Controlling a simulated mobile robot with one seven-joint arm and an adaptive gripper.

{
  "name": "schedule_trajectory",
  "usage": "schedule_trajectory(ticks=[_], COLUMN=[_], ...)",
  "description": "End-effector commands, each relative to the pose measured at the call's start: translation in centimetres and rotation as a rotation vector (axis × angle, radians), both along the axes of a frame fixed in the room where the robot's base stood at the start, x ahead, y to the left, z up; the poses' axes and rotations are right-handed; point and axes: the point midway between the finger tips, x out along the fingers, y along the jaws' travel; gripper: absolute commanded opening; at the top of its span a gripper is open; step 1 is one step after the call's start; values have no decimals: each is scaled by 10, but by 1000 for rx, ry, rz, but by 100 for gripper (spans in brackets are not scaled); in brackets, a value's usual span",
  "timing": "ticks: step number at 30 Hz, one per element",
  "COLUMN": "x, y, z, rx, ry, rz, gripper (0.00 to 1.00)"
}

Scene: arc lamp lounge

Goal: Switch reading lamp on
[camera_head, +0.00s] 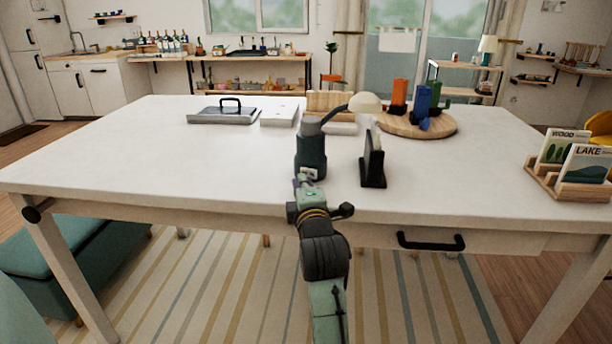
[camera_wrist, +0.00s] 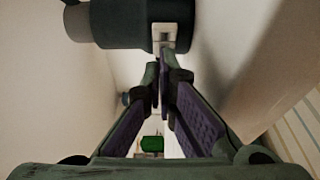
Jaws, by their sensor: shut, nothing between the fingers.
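The reading lamp (camera_head: 311,150) stands on the white table near its front edge. It has a dark cylindrical base, a thin bent arm and a cream shade (camera_head: 365,103) reaching right. I cannot tell whether it is lit. A pale switch plate (camera_head: 308,173) is low on the front of the base. In the wrist view the dark base (camera_wrist: 120,24) lies sideways at the top, with the switch plate (camera_wrist: 163,38) on it. My gripper (camera_head: 304,181) is shut and empty, its fingertips (camera_wrist: 161,68) right at the switch plate. I cannot tell whether they touch it.
A black napkin holder (camera_head: 373,180) stands just right of the lamp. Behind are a lidded grey tray (camera_head: 222,117), a white box (camera_head: 280,116) and a round wooden board (camera_head: 440,127) with colored containers. A book rack (camera_head: 568,185) is at right. The table's left side is clear.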

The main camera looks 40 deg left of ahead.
Motion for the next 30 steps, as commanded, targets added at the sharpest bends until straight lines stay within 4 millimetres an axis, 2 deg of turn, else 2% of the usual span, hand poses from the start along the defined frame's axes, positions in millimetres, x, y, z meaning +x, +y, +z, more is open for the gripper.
schedule_trajectory(ticks=[6, 18, 30], x=[12, 13, 22], y=[0, -1, -4], z=[0, -1, -2], rx=[1, 0, -1], ry=[1, 0, 0], rz=[0, 6, 88], gripper=[0, 0, 0])
